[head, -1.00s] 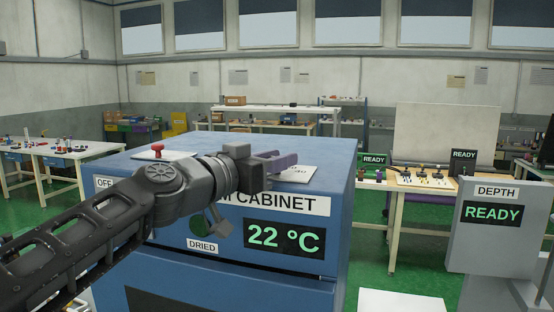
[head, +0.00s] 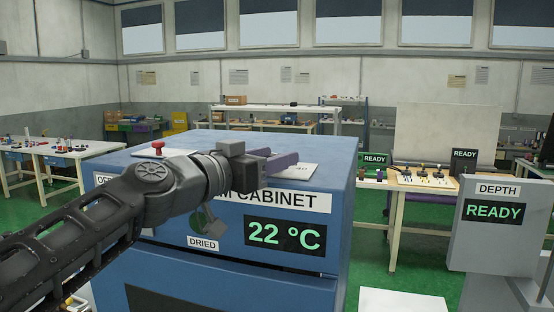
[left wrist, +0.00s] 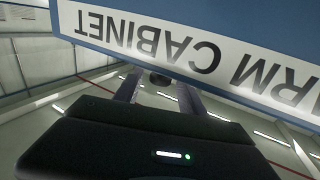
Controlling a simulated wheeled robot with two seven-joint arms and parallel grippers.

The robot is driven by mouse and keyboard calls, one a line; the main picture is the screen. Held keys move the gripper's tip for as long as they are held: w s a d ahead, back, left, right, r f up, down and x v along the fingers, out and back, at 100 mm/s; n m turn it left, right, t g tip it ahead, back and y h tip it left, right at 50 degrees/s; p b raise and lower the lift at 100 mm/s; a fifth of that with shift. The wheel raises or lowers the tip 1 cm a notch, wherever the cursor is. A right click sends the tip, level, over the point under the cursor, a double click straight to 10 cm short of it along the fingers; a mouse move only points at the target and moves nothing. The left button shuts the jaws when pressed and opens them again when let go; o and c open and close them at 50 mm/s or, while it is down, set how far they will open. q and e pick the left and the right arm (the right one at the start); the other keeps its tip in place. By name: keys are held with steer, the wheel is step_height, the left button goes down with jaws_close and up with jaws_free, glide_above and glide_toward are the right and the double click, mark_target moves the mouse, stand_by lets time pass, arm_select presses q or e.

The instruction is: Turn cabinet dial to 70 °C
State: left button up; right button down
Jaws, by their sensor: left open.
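The blue cabinet (head: 335,165) stands in front of me, with a white label ending in "CABINET" (head: 285,200). Its display (head: 285,235) reads 22 °C in green. In the left wrist view the label (left wrist: 185,45) is upside down, close to the open fingers. A small dark round thing (left wrist: 160,79) shows between them; I cannot tell what it is. My right gripper is out of view.
A red knob (head: 157,147) stands on the cabinet top. A "DRIED" label (head: 203,243) sits low on its front. A grey "DEPTH" panel (head: 500,235) reading READY stands to the right. Tables with small items stand behind on green floor.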

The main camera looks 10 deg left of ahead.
arm_select(q)
steer(key=b+v, duration=0.2)
steer(key=v, duration=0.4)
steer(key=shift+s+a+f, duration=0.1)
steer(key=shift+s, duration=0.1)
